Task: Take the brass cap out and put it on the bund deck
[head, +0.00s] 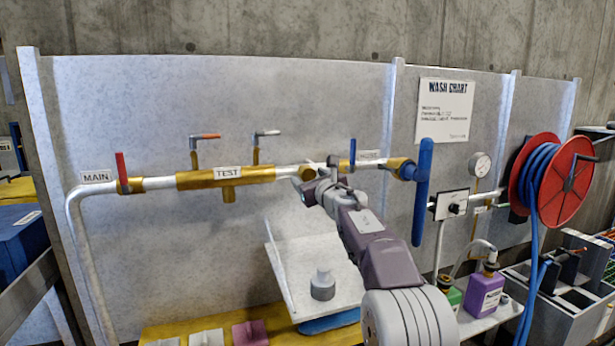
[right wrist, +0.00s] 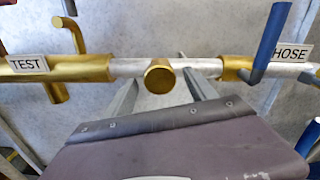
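The brass cap (right wrist: 160,76) is a round brass end facing me on the pale pipe, between the TEST and HOSE labels in the right wrist view. In the head view it shows as a brass piece (head: 306,173) just left of my right gripper (head: 326,170). In the right wrist view my right gripper (right wrist: 158,82) is open, one grey finger on each side of the cap. I cannot tell whether either finger touches it. A yellow deck (head: 277,325), perhaps the bund deck, lies low in front of the wall panel. My left gripper is not in view.
A red-handled MAIN valve (head: 121,170) and the brass TEST fitting (head: 250,174) sit left along the pipe. A blue lever (head: 422,190) stands close right of my arm. A grey knobbed item (head: 322,285) stands below. Several blocks, including a pink one (head: 250,334), occupy the deck.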

